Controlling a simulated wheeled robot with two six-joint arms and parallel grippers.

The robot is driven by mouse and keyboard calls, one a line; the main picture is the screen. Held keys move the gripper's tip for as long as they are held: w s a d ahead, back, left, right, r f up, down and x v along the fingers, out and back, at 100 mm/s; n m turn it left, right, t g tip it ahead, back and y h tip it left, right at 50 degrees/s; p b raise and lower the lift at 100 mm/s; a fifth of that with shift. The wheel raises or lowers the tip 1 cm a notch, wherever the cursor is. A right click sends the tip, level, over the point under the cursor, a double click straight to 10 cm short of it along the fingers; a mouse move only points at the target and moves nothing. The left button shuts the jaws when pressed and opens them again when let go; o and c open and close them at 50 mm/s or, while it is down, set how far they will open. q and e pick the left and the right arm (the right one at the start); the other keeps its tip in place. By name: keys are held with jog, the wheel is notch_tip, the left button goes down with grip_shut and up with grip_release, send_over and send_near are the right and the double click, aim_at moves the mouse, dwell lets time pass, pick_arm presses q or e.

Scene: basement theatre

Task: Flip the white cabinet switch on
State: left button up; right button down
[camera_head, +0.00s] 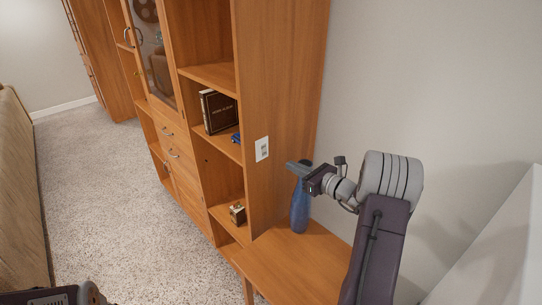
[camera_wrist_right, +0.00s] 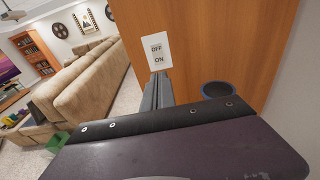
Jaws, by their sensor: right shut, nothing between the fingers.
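The white cabinet switch (camera_head: 262,149) is a small plate on the side panel of the wooden cabinet. In the right wrist view the switch plate (camera_wrist_right: 156,51) reads OFF above and ON below. My right gripper (camera_head: 291,165) is shut and empty, pointing toward the panel just right of and below the switch. In the wrist view its fingers (camera_wrist_right: 157,82) point up at the plate's lower edge, near the ON label; I cannot tell whether they touch it. Only a dark part at the bottom left of the head view may be my left arm; its gripper is not visible.
A blue vase (camera_head: 299,208) stands on a low wooden table (camera_head: 291,267) right below my right gripper. The cabinet (camera_head: 283,80) shelves hold dark books (camera_head: 218,111) and a small box (camera_head: 237,213). A beige sofa (camera_head: 20,190) is at left. Carpet between is clear.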

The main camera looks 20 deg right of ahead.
aim_at(265, 153)
jog(key=p+x, duration=0.2)
jog(key=x, duration=0.9)
jog(key=shift+w+p, duration=0.15)
jog(key=shift+p, duration=0.2)
